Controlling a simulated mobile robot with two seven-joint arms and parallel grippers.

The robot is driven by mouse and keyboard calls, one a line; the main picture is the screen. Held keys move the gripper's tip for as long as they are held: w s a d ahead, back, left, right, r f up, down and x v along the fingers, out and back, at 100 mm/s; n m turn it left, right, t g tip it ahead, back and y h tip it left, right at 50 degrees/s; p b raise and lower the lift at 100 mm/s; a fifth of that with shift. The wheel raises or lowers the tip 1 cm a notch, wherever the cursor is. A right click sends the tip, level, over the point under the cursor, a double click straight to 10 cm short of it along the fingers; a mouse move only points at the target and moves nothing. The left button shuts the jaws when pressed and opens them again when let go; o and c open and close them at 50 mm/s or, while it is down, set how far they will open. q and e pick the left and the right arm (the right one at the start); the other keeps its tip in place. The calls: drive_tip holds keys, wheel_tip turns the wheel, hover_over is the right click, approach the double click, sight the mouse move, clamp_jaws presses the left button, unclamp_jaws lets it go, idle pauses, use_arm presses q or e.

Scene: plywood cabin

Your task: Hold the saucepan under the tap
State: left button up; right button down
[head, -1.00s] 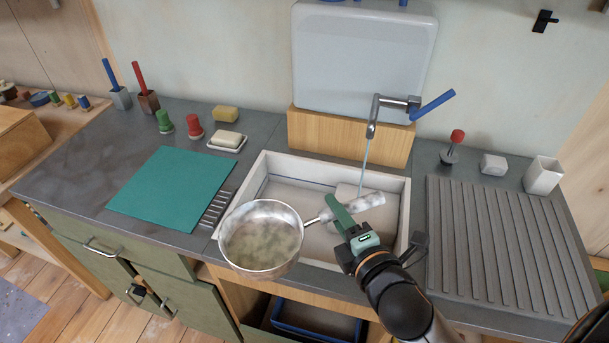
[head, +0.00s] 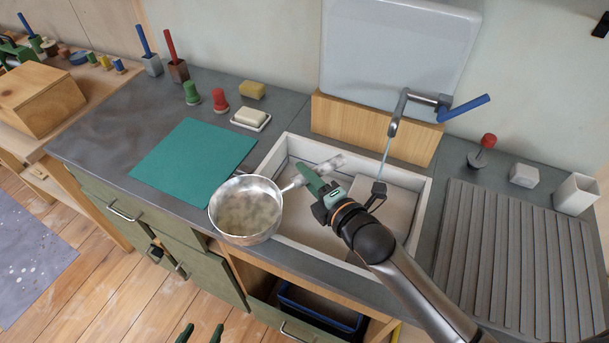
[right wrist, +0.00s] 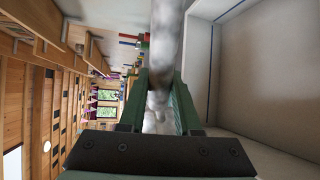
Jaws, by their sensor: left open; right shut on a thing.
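The metal saucepan (head: 245,211) is in the head view, over the front left corner of the sink (head: 425,205), left of the tap's stream. Its inside looks mottled; I cannot tell whether it holds water. My right gripper (head: 318,188) is shut on the saucepan handle (head: 293,184); the handle also shows between the fingers in the right wrist view (right wrist: 160,100). The tap (head: 397,115) has a blue lever (head: 465,108), and a thin water stream (head: 386,158) falls from it into the sink behind my right wrist. My left gripper (head: 201,334) shows only two open, empty fingertips at the bottom edge.
A teal mat (head: 190,160), soap dish (head: 250,119) and sponge (head: 252,89) lie left of the sink. A ribbed drainer (head: 515,250), red-topped brush (head: 483,150) and white cup (head: 576,194) stand right. An open drawer (head: 300,320) juts out below.

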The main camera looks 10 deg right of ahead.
drive_tip(key=d+f+b, duration=0.2)
drive_tip(key=d+b, duration=0.1)
drive_tip(key=d, duration=1)
drive_tip(key=shift+w+d+f, duration=0.15)
drive_tip(key=shift+w+f, duration=0.05)
drive_tip(key=shift+f, duration=0.05)
drive_tip(key=shift+s, duration=0.1)
idle(0.5)
drive_tip(key=shift+s+p, duration=0.4)
drive_tip(key=shift+s, duration=0.1)
drive_tip(key=shift+w, duration=0.15)
drive_tip(key=shift+w, duration=0.45)
drive_tip(key=shift+s, duration=0.1)
